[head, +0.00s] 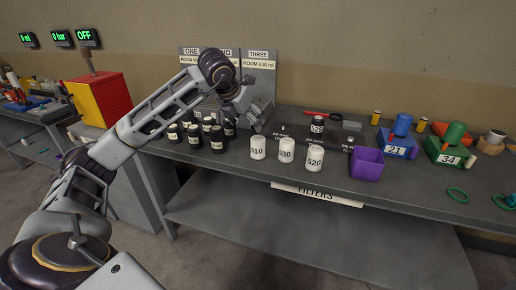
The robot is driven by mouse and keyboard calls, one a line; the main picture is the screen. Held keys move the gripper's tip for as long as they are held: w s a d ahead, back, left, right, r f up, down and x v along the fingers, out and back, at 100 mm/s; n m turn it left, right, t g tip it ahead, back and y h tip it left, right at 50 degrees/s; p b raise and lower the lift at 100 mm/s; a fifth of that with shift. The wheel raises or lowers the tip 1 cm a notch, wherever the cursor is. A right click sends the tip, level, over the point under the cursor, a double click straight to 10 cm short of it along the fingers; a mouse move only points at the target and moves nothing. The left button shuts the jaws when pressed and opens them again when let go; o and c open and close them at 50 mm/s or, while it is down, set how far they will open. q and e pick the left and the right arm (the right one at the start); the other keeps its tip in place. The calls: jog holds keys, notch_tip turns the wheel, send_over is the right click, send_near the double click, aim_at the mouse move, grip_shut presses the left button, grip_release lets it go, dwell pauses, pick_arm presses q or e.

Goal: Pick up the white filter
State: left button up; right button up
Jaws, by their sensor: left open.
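Three white filters stand upright in a row near the front edge of the grey bench. The left one (258,148) has a label that looks like 610 or 510, the middle one (286,151) reads 530, and the right one (315,158) reads 520. My left gripper (254,120) is open and empty above and behind the left white filter, apart from it. Its fingers point down toward the bench. My right gripper is not in view.
Several black filters (217,140) stand left of the white ones, partly behind my left arm.

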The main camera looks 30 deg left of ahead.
aim_at(257, 138)
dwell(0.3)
pick_arm(q)
jog(key=x, duration=0.7)
jog(key=shift+f, duration=0.1)
jog(key=shift+x, duration=0.75)
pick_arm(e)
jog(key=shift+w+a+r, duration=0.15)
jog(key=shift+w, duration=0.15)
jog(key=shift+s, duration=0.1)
pick_arm(q)
jog(key=shift+w+f, duration=0.25)
jog(key=shift+f, duration=0.2)
jog(key=x, duration=0.2)
jog(key=shift+w+f, duration=0.15)
jog(key=shift+f, duration=0.2)
jog(key=shift+w+f, duration=0.35)
jog(key=shift+f, duration=0.25)
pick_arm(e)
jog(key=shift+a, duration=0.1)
